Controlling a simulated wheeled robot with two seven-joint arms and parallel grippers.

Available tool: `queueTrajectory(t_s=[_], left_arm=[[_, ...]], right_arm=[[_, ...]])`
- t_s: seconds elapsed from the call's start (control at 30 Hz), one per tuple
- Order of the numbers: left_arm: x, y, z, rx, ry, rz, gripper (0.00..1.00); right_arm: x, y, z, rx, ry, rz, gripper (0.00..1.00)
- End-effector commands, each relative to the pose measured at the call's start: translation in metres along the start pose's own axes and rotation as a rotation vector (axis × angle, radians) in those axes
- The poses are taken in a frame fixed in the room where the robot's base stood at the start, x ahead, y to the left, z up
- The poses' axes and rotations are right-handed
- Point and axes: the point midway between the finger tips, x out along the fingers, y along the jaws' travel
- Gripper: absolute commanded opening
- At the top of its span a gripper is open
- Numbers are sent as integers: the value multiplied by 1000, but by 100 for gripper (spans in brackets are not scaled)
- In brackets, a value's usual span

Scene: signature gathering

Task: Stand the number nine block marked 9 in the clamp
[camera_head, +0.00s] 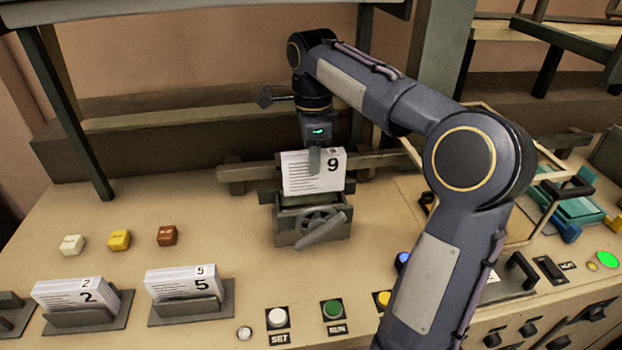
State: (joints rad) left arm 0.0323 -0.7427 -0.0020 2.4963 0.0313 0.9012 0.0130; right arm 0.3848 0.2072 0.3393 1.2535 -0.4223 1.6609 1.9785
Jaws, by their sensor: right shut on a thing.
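The white number nine block (300,173), marked 9 with printed lines, is upright just above or in the top of the grey clamp (297,222). I cannot tell whether its lower edge is seated between the jaws. The clamp has a round wheel and a lever on its front. My right gripper (315,160) comes down from above and is shut on the upper part of the block; one finger shows across its front face. My left gripper is not in view.
Blocks marked 2 (75,293) and 5 (185,284) stand in grey holders at the front left. White, yellow and brown small cubes (167,236) lie behind them. SET and RUN buttons (332,310) line the front edge. My right arm covers much of the right side.

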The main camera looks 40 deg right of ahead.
Motion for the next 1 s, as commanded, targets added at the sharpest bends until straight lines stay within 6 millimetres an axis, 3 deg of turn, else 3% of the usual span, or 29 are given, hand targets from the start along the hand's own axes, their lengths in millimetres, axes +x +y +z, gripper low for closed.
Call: queueTrajectory(t_s=[0.5,0.93,0.97,1.0], left_arm=[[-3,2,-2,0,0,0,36],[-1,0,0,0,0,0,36],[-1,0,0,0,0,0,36],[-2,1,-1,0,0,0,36]], right_arm=[[64,1,3,-3,1,4,0],[73,0,4,-4,-1,1,0],[72,0,4,-3,-1,2,30],[72,0,4,-3,-1,2,35]])
